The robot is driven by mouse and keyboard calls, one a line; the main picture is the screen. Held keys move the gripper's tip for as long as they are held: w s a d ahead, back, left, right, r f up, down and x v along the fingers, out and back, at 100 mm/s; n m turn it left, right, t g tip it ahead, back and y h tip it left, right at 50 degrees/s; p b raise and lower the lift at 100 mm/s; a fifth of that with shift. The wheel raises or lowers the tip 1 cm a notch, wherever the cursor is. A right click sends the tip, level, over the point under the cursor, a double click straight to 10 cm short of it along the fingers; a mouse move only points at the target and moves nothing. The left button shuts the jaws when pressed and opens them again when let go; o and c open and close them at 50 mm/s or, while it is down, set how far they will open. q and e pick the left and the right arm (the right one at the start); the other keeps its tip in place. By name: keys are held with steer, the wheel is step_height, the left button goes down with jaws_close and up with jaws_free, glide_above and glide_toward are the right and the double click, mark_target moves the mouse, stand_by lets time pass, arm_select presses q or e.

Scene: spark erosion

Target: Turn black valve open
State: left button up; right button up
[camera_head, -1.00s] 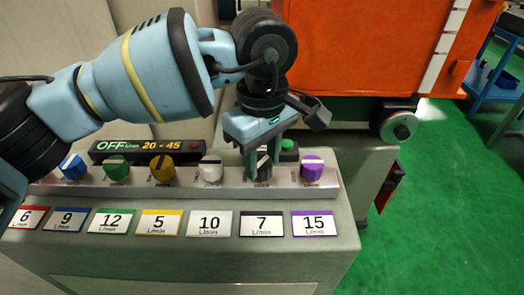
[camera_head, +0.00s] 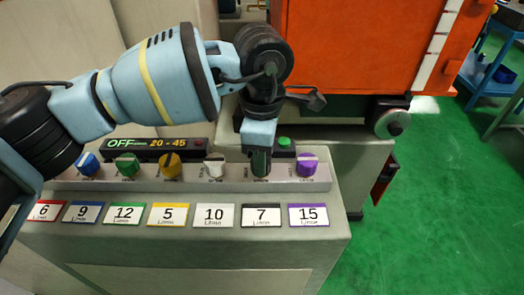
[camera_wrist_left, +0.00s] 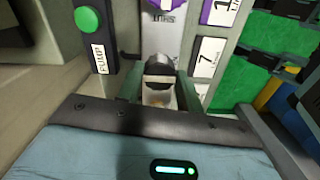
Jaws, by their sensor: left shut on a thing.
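The black valve is a knob on the sloped grey panel (camera_head: 110,186), above the label (camera_head: 262,215) reading 7. In the head view my left gripper (camera_head: 260,168) points down over it and hides nearly all of it. In the left wrist view the black valve (camera_wrist_left: 159,72) shows between my two fingers, with a dark top and a paler lower part. My left gripper is shut on it. My right gripper is not in view.
Blue (camera_head: 88,164), green (camera_head: 127,165), yellow (camera_head: 170,166), white (camera_head: 214,166) and purple (camera_head: 307,165) valves share the row. The purple and white ones flank my gripper closely. A display (camera_head: 150,143) reads OFF 20-45. A green button (camera_head: 284,142) sits behind.

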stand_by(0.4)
arm_select(q)
steer(key=o, duration=1)
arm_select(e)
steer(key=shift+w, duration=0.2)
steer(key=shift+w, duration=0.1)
arm_select(q)
steer(key=shift+r, duration=3.9)
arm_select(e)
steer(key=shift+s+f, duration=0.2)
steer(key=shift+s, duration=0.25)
